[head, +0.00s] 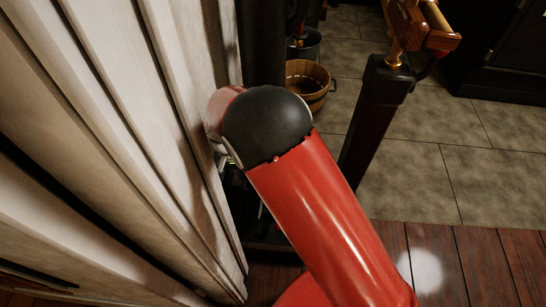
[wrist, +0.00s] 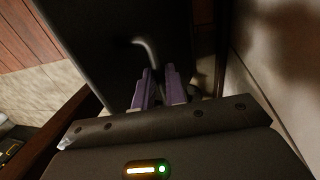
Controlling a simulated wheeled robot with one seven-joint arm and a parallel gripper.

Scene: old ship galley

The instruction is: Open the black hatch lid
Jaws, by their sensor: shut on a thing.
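The black hatch lid (wrist: 95,40) is the broad dark panel filling the upper middle of the wrist view. A curved grey metal handle (wrist: 146,46) stands on its face. My gripper (wrist: 160,72) reaches up to the handle with its two purple fingers close together, shut on the handle's lower end. The fingers partly hide where they touch it. In the head view my red arm hides the gripper and the handle. I cannot tell from these views how far the lid is open.
A pale ribbed wall (head: 130,120) stands close on the left of my arm. A dark post (head: 365,130) with a wood and brass top stands on the right. A wooden tub (head: 308,85) sits behind the arm. Tiled floor (head: 430,160) on the right is clear.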

